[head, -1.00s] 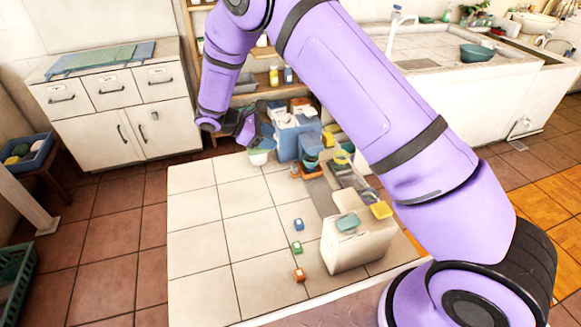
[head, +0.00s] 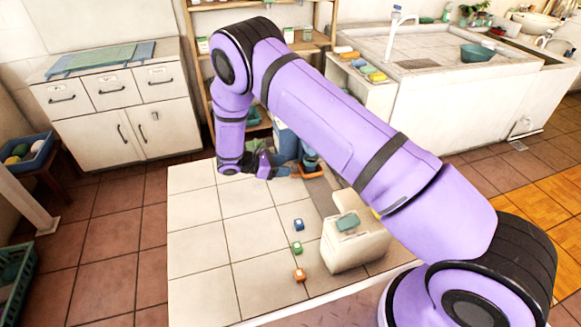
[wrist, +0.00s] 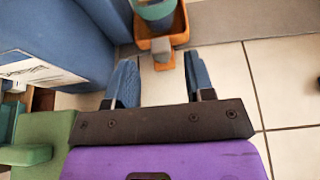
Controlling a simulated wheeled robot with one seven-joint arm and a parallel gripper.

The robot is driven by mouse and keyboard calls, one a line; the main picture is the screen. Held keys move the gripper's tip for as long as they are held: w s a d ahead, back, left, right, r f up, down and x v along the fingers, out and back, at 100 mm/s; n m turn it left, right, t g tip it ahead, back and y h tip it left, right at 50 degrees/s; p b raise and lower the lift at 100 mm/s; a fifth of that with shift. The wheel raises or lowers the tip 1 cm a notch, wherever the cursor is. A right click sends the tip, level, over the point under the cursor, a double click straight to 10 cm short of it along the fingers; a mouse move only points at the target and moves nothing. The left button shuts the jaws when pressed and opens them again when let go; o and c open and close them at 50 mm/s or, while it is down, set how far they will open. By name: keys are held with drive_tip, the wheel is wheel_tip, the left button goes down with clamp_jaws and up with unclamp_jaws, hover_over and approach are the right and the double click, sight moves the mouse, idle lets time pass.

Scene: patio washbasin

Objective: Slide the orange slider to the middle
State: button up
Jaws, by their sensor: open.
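My gripper (head: 280,171) is low over the tiled top, beside a blue box. In the wrist view its two blue fingers (wrist: 161,78) are apart, with nothing held between them. An orange tray-like piece (wrist: 180,37) with a short orange tab lies just ahead, the tab between the fingertips. It carries a teal cup (wrist: 155,10) and also shows in the head view (head: 314,173). I cannot tell whether the tab touches a finger.
A blue box (wrist: 60,40) stands close at the left of the fingers, with a green object (wrist: 45,135) below it. The left tiles are clear.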

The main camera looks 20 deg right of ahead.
drive_tip(key=shift+x, duration=1.7)
clamp_jaws()
